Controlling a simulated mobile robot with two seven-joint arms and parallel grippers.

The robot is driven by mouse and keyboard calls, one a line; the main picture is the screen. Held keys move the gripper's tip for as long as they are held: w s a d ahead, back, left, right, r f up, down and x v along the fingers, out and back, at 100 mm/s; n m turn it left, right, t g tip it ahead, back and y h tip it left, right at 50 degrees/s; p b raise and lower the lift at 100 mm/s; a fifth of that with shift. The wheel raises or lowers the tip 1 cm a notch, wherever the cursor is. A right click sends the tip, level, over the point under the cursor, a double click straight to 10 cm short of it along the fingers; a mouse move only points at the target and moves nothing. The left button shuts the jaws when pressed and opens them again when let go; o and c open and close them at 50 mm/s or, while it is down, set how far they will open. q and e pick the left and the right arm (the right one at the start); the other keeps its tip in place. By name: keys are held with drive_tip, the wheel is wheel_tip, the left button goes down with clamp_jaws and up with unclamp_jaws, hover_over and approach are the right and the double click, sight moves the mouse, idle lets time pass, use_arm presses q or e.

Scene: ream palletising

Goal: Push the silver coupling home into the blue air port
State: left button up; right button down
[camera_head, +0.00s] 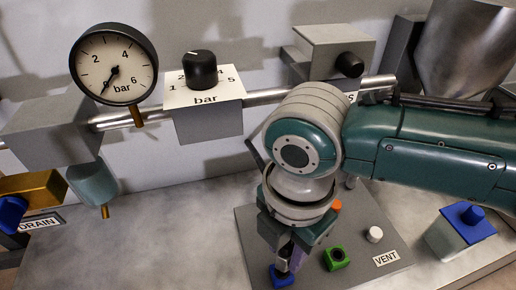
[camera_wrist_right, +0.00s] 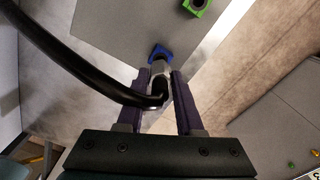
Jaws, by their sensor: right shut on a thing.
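The blue air port (camera_head: 283,277) sits at the front edge of the grey panel, partly hidden under my right gripper (camera_head: 287,260). In the right wrist view the blue port (camera_wrist_right: 160,52) shows just beyond the fingertips. The silver coupling (camera_wrist_right: 159,68) is between the two purple fingers of my right gripper (camera_wrist_right: 160,82), which are shut on it. Its front end lines up with the blue port and appears to meet it; how deep it sits I cannot tell. A black hose (camera_wrist_right: 75,77) bends into the coupling's rear. My left gripper is not in view.
A green port (camera_head: 335,258), a white knob (camera_head: 375,234) and an orange fitting (camera_head: 336,206) are on the grey panel (camera_head: 258,228). A round gauge (camera_head: 113,63) and a black regulator knob (camera_head: 199,70) stand behind. A blue-topped block (camera_head: 455,232) stands at right. The bench left of the panel is clear.

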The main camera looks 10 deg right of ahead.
sight(285, 259)
drive_tip(key=shift+f+b, duration=0.45)
drive_tip(key=shift+f, duration=0.2)
drive_tip(key=shift+f+b, duration=0.7)
drive_tip(key=shift+f, duration=0.25)
drive_tip(key=shift+c, duration=2.4)
unclamp_jaws()
wheel_tip(285, 259, up, 10)
drive_tip(key=shift+p, duration=1)
